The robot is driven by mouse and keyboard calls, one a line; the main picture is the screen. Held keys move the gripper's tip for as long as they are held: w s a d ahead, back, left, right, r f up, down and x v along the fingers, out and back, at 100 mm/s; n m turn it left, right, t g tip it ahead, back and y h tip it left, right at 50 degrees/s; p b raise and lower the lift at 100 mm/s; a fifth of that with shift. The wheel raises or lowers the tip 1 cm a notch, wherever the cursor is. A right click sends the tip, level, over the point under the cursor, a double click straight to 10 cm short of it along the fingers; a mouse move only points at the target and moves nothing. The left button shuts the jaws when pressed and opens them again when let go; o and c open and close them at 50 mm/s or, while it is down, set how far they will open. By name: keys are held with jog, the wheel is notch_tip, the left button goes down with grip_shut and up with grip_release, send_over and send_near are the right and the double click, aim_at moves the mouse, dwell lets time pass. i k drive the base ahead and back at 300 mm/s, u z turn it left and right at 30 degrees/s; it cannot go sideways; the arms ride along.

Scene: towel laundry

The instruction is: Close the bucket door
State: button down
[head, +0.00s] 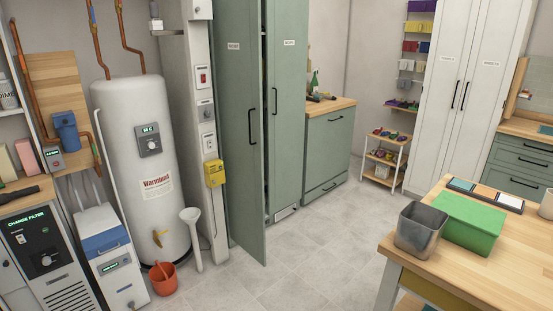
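A tall green cabinet stands in the middle of the head view, with two doors that each carry a small white label too small to read surely. Its left door (238,95) has a black bar handle (251,127) and stands swung outward from the cabinet front, its free lower edge out over the floor. A narrow dark gap shows between it and the right door (288,110), which looks shut. I cannot tell which label says bucket. What is inside the cabinet is hidden. My gripper is not in view.
A water heater (142,205), a white funnel-like item (192,240) and a small orange bucket (163,279) stand left of the open door. A wooden table (470,270) with a grey bin (420,229) and green box (467,222) is front right. The tiled floor (310,255) between is clear.

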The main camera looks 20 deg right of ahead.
aim_at(237, 24)
jog(key=u, duration=0.05)
jog(key=i, duration=0.8)
jog(key=u, duration=0.6)
jog(key=i, duration=0.4)
jog(key=u, duration=0.2)
